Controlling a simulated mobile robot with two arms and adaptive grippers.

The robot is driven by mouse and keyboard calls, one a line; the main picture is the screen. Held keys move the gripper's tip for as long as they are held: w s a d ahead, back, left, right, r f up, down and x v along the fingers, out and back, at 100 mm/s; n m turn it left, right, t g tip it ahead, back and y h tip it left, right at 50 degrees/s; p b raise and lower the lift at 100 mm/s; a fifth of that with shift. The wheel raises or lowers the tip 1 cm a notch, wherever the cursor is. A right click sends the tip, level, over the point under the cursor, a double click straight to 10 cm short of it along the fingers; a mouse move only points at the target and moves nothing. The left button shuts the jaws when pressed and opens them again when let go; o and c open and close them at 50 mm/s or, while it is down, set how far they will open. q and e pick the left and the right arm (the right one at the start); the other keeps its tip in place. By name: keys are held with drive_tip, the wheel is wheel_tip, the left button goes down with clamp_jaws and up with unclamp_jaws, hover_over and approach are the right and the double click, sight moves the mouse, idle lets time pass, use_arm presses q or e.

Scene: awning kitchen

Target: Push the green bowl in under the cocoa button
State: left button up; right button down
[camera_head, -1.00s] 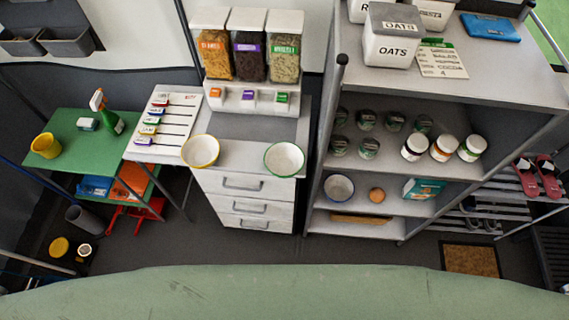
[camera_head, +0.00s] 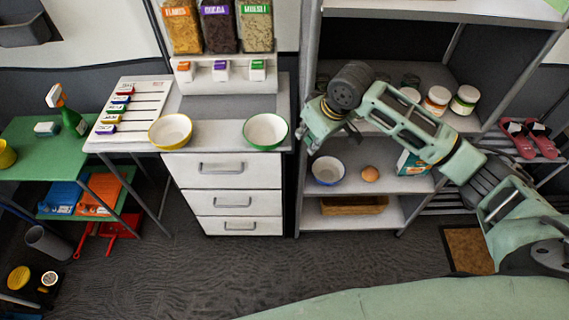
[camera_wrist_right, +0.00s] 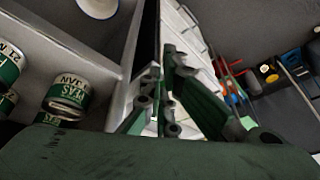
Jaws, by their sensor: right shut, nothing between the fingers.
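The green bowl (camera_head: 265,131), white inside with a green rim, stands upright at the right front of the counter (camera_head: 212,134). The dispenser (camera_head: 221,76) behind it has orange, purple and green buttons. The middle button (camera_head: 221,70) is purple, under a container of dark contents with a purple label, apparently cocoa; the bowl is in front of and right of it. My right gripper (camera_head: 312,142) is shut and empty, right of the bowl and apart from it, by the shelf's left post. Its fingers (camera_wrist_right: 160,112) show in the wrist view. My left gripper is out of view.
A yellow-rimmed bowl (camera_head: 170,131) stands left on the same counter. The shelf unit (camera_head: 408,184) on the right holds jars, a blue-rimmed bowl (camera_head: 327,170) and an orange ball-like item (camera_head: 370,174). Cans (camera_wrist_right: 66,96) show close by in the wrist view. Counter between the bowls is clear.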

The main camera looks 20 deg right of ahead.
wheel_tip(320, 180, up, 3)
drive_tip(key=s+n, duration=0.1)
drive_tip(key=s, duration=0.2)
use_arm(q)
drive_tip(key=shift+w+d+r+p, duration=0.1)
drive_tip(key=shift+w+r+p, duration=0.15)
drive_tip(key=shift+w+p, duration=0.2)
use_arm(e)
drive_tip(key=w+a+f, duration=0.3)
drive_tip(key=w+f, duration=0.2)
drive_tip(key=f, duration=0.4)
drive_tip(key=shift+w+a+g, duration=0.25)
drive_tip(key=shift+w+g, duration=0.05)
drive_tip(key=shift+w, duration=0.05)
